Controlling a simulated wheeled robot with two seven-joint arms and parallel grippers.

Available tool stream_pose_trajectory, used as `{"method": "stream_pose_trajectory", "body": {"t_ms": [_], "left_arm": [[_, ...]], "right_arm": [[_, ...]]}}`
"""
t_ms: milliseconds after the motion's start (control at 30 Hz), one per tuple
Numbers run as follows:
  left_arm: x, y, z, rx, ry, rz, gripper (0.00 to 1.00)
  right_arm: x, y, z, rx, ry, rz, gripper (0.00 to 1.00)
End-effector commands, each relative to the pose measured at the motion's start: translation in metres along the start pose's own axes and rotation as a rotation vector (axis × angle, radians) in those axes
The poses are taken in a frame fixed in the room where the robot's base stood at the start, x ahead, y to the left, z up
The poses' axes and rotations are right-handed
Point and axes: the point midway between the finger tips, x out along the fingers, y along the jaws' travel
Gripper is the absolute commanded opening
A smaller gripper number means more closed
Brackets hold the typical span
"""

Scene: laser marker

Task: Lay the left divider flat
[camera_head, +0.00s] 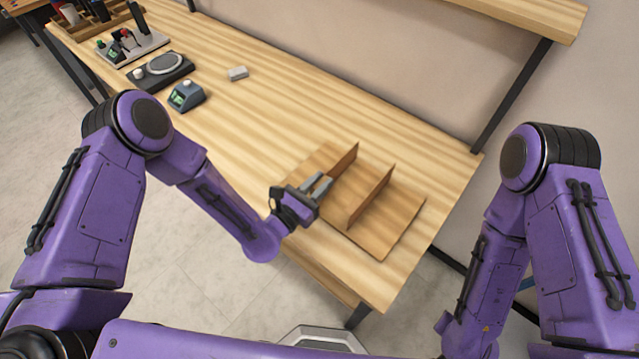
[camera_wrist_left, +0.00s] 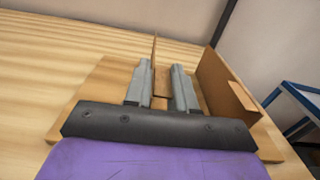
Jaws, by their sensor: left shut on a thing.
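A brown wooden board (camera_head: 402,224) lies on the bench with two thin upright dividers on it. The left divider (camera_head: 345,166) stands on edge, and its near part is hidden by my left gripper (camera_head: 324,186). In the left wrist view the left divider (camera_wrist_left: 154,58) shows edge-on between the two grey fingers of my left gripper (camera_wrist_left: 160,72), which is shut on it. The right divider (camera_head: 371,195) stands upright to the right, apart from the gripper; it also shows in the left wrist view (camera_wrist_left: 221,82). My right arm is at the lower right, its gripper out of view.
The wooden bench (camera_head: 290,120) is clear behind the board. A small light block (camera_head: 238,73), a blue-grey device (camera_head: 187,96) and a dark scale-like device (camera_head: 161,70) stand farther left. The bench's front edge runs close to the board.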

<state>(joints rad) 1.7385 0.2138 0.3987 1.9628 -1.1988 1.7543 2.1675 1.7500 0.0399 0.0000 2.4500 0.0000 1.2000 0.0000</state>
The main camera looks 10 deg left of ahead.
Motion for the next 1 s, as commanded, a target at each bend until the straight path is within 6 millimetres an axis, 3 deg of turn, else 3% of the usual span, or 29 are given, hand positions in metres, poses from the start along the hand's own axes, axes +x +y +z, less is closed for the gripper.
{"method": "stream_pose_trajectory", "body": {"t_ms": [1000], "left_arm": [[-0.001, 0.04, -0.009, -0.559, 0.006, -0.001, 0.0]], "right_arm": [[0.046, -0.004, 0.019, 0.0, 0.0, 0.0, 0.43]]}}
